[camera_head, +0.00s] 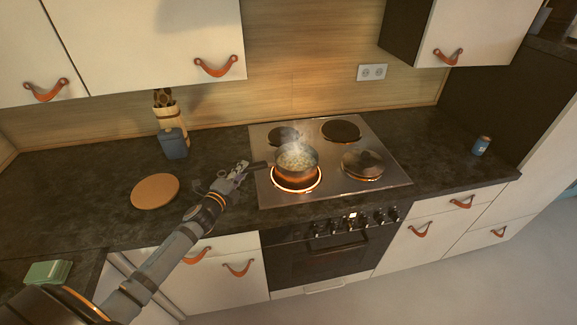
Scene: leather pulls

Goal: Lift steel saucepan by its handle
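The steel saucepan (297,161) is at the front left burner, above a glowing orange ring (296,185). It is upright, has pale contents and gives off steam. I cannot tell whether its base touches the ring. Its dark handle (259,165) points left, toward my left gripper. My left gripper (241,169) is at the outer end of the handle, over the counter just left of the hob. Its fingers are too small to tell whether they are open or closed on the handle. My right gripper is not in view.
A lidded pan (362,162) stands on the front right burner. The back burners (341,130) are empty. A round wooden board (155,191), a blue utensil holder (173,144) and a green block (48,272) are on the left counter. A blue can (481,145) stands far right.

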